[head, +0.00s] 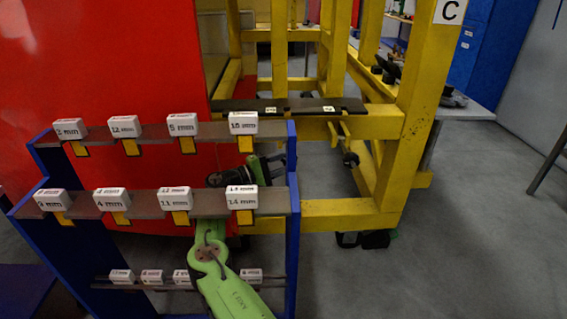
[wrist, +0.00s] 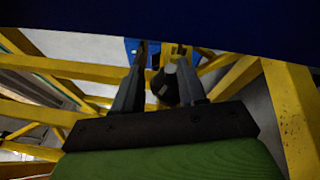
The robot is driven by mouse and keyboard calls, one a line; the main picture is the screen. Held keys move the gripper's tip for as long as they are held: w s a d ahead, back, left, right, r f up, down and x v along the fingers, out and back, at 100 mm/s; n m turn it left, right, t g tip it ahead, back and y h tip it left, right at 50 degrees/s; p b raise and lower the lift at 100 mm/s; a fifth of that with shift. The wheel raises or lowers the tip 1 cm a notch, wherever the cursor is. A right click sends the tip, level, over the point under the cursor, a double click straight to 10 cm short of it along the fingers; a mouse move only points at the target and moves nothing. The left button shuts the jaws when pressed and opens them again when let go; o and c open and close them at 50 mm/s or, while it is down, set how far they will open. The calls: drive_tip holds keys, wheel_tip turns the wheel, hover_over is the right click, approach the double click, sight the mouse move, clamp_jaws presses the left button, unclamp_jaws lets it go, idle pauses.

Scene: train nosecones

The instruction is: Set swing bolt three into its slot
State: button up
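My gripper (head: 268,167) shows in the head view behind the rack, low beside the yellow frame and partly hidden by the rack's blocks. In the wrist view my gripper (wrist: 162,60) has its two fingers apart. A dark rounded piece with a pale edge (wrist: 165,86) shows between them, close to the right finger; I cannot tell if it is a swing bolt. A dark slotted bar (head: 290,105) with small white labels lies on the yellow beam. A bolt-like part (head: 350,158) with a dark end hangs below it, right of my gripper. Its number is not readable.
Yellow frame posts (head: 415,110) rise at the right, and a red panel (head: 110,60) fills the left. Grey floor (head: 450,240) is clear at right.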

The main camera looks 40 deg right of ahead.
drive_tip(key=p+v, duration=0.1)
drive_tip(key=v, duration=1.4)
drive_tip(key=shift+a+p, duration=0.3)
drive_tip(key=shift+a, duration=0.1)
